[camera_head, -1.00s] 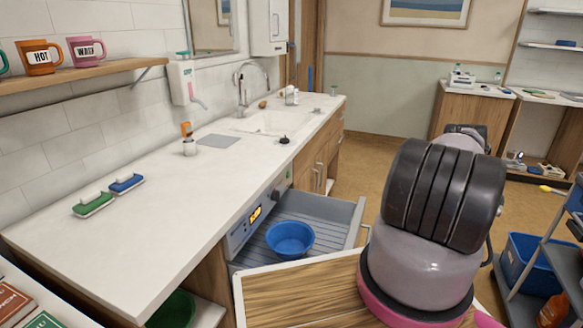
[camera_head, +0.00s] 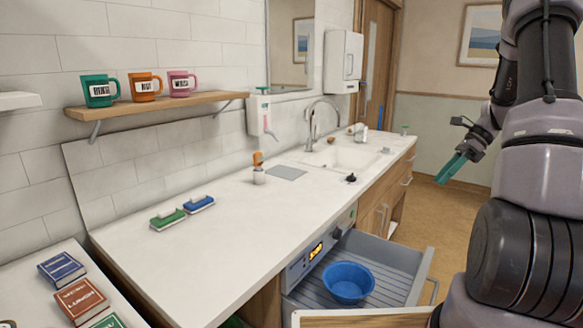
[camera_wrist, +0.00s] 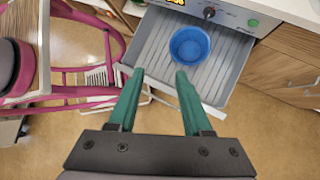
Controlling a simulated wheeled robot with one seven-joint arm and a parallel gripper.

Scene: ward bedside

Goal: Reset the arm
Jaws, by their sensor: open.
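My gripper (camera_head: 452,168) is raised at the right of the head view, with its green fingers pointing down and to the left. In the wrist view my gripper (camera_wrist: 157,72) has its two green fingers apart, with nothing between them. Beyond the fingertips, an open grey drawer (camera_wrist: 150,45) holds a blue bowl (camera_wrist: 189,46). In the head view the same drawer (camera_head: 402,262) stands pulled out under the counter, with the blue bowl (camera_head: 348,284) inside. The gripper is apart from both.
The white counter (camera_head: 225,235) bears a green and a blue brush-like item (camera_head: 199,204), and a sink (camera_head: 345,157). A shelf (camera_head: 155,106) holds three mugs. Books (camera_head: 80,299) lie at lower left. A pink-framed chair (camera_wrist: 85,70) shows in the wrist view.

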